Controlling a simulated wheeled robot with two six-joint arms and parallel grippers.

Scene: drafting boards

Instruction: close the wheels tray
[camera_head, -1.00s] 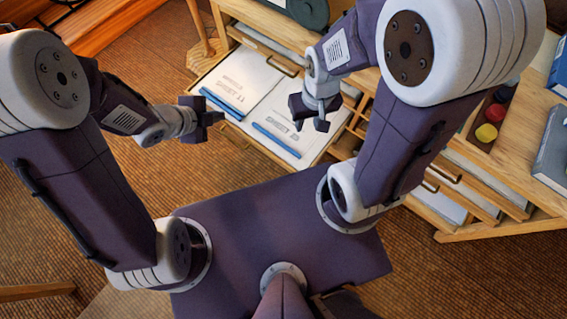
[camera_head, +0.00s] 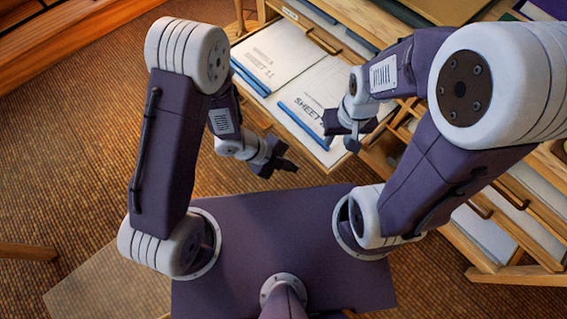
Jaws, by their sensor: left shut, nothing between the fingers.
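An open wooden tray (camera_head: 268,104) juts from the cabinet at top centre. Two white sheets lie in it, one marked SHEET 11 (camera_head: 272,58) and one marked SHEET with its number partly hidden (camera_head: 305,95); blue strips lie along their near edges. I cannot read any label naming the wheels tray. My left gripper (camera_head: 288,165) is shut and empty, in front of the open tray's near edge in the picture. My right gripper (camera_head: 341,138) looks open and empty, over the tray's right part in the picture; it hides some of the right sheet and tray. I cannot tell whether either touches the tray.
Other partly open trays (camera_head: 500,212) with wooden fronts stand at the right, partly behind my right arm. A wooden bench or shelf (camera_head: 60,45) is at the upper left. Bare brown carpet (camera_head: 70,150) lies at the left. A chair or table leg (camera_head: 25,251) shows at the left edge.

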